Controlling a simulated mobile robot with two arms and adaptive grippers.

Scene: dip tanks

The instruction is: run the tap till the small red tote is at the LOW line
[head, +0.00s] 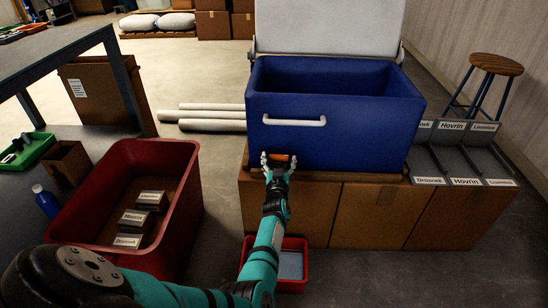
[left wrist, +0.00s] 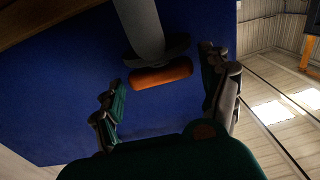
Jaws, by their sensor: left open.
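The small red tote (head: 292,288) stands low in front of the blue tank (head: 335,120), partly behind my left arm. A flat grey-blue surface shows inside it; I cannot make out a LOW line or the level. The tap's orange handle (head: 279,157) is at the tank's lower front. In the left wrist view the orange handle (left wrist: 162,75) sits in front of a grey tap body (left wrist: 143,28). My left gripper (head: 278,161) is open at the tap, and in the left wrist view its fingers (left wrist: 160,78) are spread on either side of the handle, apart from it.
Cardboard boxes (head: 375,215) support the tank, which has a raised white lid (head: 328,27). A large red tote (head: 190,215) with labelled blocks stands at left. Labelled grey bins (head: 465,155) and a stool (head: 496,64) are at right.

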